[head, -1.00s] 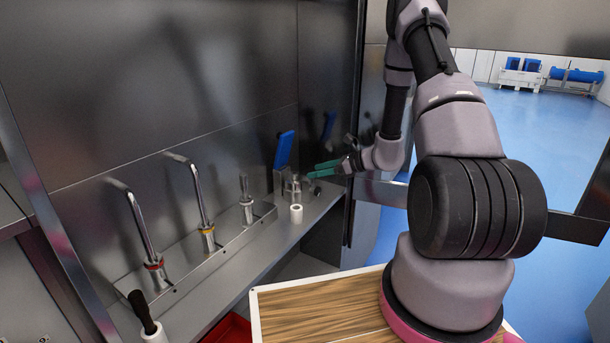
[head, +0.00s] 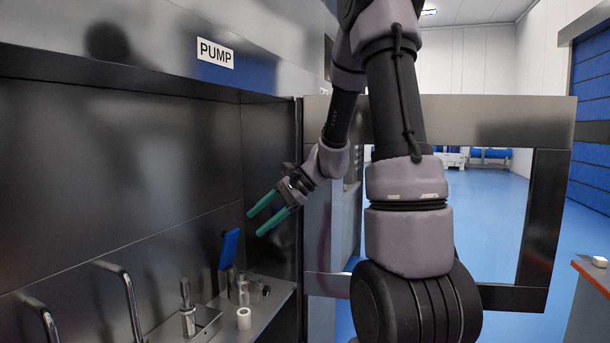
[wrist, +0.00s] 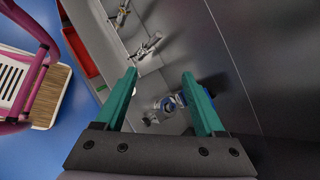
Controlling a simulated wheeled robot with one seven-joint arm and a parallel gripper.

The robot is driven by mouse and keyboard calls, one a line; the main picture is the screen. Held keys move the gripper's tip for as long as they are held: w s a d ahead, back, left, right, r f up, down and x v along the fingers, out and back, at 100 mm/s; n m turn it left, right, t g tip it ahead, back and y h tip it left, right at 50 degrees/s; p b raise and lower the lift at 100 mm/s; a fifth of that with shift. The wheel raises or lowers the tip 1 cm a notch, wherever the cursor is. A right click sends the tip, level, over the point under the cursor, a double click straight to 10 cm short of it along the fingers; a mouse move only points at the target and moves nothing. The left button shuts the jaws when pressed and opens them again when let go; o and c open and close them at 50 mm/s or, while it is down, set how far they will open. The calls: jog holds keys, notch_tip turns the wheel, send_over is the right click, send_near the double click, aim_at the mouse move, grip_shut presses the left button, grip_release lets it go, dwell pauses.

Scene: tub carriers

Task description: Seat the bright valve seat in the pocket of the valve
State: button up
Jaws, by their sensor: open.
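The valve (head: 241,290) stands at the far end of the steel shelf, a small metal body beside an upright blue handle (head: 229,249). It also shows in the wrist view (wrist: 168,103), beyond my fingertips. A short white ring-shaped piece (head: 244,318) stands on the shelf in front of the valve. I cannot tell whether it is the bright valve seat, and I cannot make out what lies in the valve's pocket. My gripper (head: 257,221) has green fingers. It is open and empty, above the valve and apart from it.
Bent steel spouts (head: 125,300) and a short fitting (head: 187,308) line the shelf. The steel back wall (head: 120,180) and a PUMP sign (head: 215,53) rise behind. A red tray (wrist: 82,52) lies beside the shelf. A framed opening shows blue floor (head: 480,220).

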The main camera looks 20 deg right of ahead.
jog(key=s+d+r+n+t+h, duration=0.2)
jog(key=s+r+n+h, duration=0.1)
jog(key=s+r+n, duration=0.2)
jog(key=s+d+r+n+t+h, duration=0.2)
jog(key=s+r+n+h, duration=0.2)
jog(key=s+r, duration=0.5)
jog(key=s+n, duration=0.1)
jog(key=s, duration=0.3)
jog(key=shift+s+d+h, duration=0.15)
jog(key=shift+s+h, duration=0.1)
jog(key=shift+h, duration=0.05)
dwell(0.3)
